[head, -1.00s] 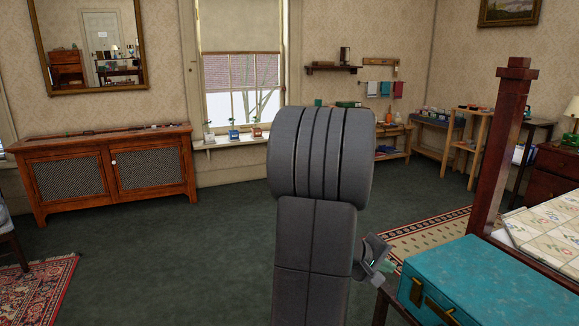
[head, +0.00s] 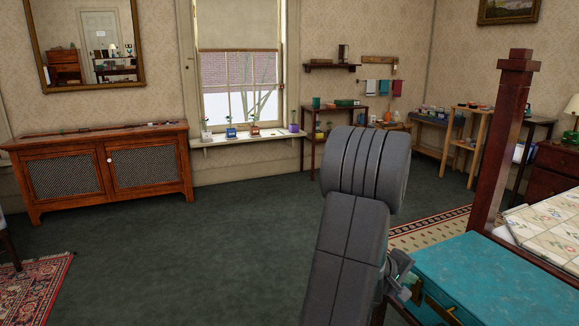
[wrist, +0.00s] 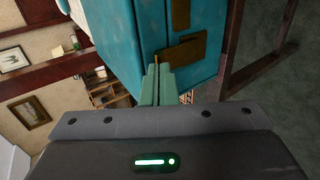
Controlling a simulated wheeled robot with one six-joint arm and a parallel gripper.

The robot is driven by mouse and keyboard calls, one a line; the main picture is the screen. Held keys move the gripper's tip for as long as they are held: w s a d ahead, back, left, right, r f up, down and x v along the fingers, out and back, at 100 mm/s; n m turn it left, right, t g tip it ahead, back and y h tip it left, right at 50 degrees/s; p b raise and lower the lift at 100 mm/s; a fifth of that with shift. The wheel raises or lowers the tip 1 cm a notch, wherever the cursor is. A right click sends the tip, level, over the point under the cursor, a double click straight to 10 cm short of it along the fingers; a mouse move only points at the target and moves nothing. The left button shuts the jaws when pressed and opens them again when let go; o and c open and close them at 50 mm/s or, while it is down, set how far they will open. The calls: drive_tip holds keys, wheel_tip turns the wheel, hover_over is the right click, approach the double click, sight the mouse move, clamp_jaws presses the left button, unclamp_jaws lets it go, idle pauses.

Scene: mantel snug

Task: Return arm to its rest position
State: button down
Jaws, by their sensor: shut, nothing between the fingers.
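My arm shows in the head view, its grey links rising in the lower right and leaning right. My gripper (wrist: 158,84) has pale green fingers that are closed together with nothing between them. In the wrist view the fingers are near the teal suitcase (wrist: 120,25) and its brass latch (wrist: 181,50); I cannot tell if they touch. In the head view the gripper is mostly hidden behind my arm, beside the left end of the suitcase (head: 480,275).
A dark wooden post (head: 505,135) rises behind the suitcase, next to a tiled-pattern quilt (head: 555,220). A wooden cabinet (head: 100,170) stands at the left wall. Potted plants line the windowsill (head: 245,140). The green floor (head: 180,250) in the middle is clear.

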drive_tip(key=s+a+r+h, duration=0.1)
drive_tip(key=s+a+r, duration=0.1)
drive_tip(key=a, duration=0.4)
drive_tip(key=s+a+r+p, duration=0.1)
drive_tip(key=s+a+r, duration=0.1)
drive_tip(key=a, duration=0.5)
drive_tip(key=shift+s+r+t+h, duration=0.2)
drive_tip(key=shift+s+t+h, duration=0.2)
drive_tip(key=shift+s, duration=0.25)
